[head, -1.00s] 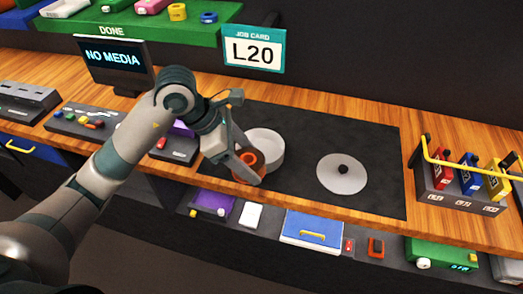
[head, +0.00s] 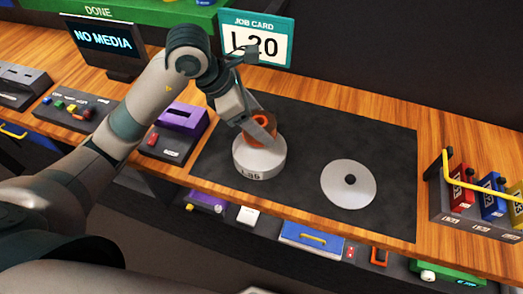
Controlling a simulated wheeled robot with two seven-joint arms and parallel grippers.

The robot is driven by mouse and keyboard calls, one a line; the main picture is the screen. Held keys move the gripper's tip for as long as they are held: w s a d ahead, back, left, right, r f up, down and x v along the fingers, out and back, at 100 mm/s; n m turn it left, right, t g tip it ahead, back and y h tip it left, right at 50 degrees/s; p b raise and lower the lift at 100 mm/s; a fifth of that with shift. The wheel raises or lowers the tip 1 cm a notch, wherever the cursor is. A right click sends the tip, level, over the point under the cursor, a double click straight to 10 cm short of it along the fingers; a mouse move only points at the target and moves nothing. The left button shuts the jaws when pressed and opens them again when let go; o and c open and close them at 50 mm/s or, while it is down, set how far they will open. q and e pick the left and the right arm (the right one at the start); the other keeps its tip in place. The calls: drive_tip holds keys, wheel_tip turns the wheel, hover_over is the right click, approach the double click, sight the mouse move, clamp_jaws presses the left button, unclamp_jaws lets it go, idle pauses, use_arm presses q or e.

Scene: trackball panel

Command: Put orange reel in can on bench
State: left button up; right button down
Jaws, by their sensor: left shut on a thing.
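The orange reel (head: 258,131) is held between the fingers of my left gripper (head: 262,135), which is shut on it. The can (head: 260,162) is a round, light grey can labelled L35, standing on the dark mat on the bench. The reel is at the top of the can in the picture; I cannot tell whether it touches the can. The fingers hide part of the reel and the can's opening. A round grey lid (head: 348,188) with a black knob lies flat on the mat, right of the can. My right gripper is not in view.
The dark mat (head: 390,150) is clear around the lid. A purple-topped device (head: 183,118) stands left of the mat. A rack with a yellow rail (head: 455,205) stands on the right. A job card reading L20 (head: 258,42) stands behind.

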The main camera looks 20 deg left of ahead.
use_arm(q)
drive_tip(key=p, duration=0.2)
hover_over(268, 155)
drive_tip(key=s+a, duration=0.1)
drive_tip(key=a, duration=0.1)
drive_tip(key=f, duration=0.5)
drive_tip(key=shift+s+f, duration=0.15)
drive_tip(key=shift+s, duration=0.05)
drive_tip(key=shift+f, duration=0.25)
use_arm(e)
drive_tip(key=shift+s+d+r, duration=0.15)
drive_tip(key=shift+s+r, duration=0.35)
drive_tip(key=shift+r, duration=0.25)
use_arm(q)
drive_tip(key=shift+f, duration=0.2)
drive_tip(key=shift+f+p, duration=0.35)
drive_tip(key=shift+f, duration=1.5)
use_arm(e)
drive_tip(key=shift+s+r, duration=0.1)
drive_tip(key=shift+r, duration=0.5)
